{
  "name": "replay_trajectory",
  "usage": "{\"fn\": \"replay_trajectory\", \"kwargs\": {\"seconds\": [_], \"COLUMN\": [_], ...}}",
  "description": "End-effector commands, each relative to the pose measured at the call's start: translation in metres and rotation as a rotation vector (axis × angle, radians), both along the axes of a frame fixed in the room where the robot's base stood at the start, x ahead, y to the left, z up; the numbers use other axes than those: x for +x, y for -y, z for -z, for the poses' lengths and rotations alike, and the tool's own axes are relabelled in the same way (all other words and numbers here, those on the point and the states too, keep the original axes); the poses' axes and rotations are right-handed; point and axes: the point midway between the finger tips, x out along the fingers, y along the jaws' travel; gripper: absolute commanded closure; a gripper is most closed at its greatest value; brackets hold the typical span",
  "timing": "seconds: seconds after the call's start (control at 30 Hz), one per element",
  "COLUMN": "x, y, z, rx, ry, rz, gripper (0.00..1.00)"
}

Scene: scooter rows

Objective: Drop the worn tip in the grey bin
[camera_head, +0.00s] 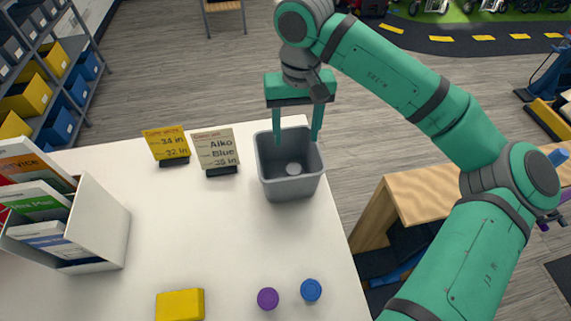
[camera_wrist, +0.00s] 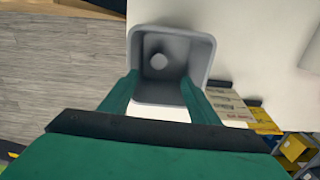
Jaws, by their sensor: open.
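The grey bin (camera_head: 290,186) stands on the white table near its far right corner. A small round pale grey thing, likely the worn tip (camera_head: 293,169), lies on the floor of the bin; it also shows in the wrist view (camera_wrist: 159,61). My gripper (camera_head: 297,139) is above the bin, fingers pointing down, open with nothing between the fingers. In the wrist view my gripper's fingers (camera_wrist: 157,82) are spread over the near part of the bin (camera_wrist: 200,45).
Two signs, one yellow (camera_head: 167,145) and one cream (camera_head: 215,150), stand left of the bin. A purple cap (camera_head: 268,298), a blue cap (camera_head: 311,290) and a yellow block (camera_head: 180,305) lie at the table's front. A white file holder (camera_head: 98,225) stands at left. The table's middle is clear.

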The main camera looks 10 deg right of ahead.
Motion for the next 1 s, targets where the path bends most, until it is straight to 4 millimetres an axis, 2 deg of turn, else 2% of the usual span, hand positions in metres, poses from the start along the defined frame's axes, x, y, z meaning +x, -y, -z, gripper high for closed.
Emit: {"fn": "replay_trajectory", "kwargs": {"seconds": [0.17, 0.6, 0.8, 1.0], "x": [0.0, 0.0, 0.0, 0.0], "y": [0.001, 0.002, 0.002, 0.002], "z": [-0.013, -0.09, -0.106, -0.108], "rx": [-0.002, -0.002, 0.0, 0.0], "ry": [0.002, 0.002, 0.001, 0.001], "rz": [0.0, 0.001, -0.001, 0.0], "gripper": [0.44, 0.44, 0.44, 0.44]}}
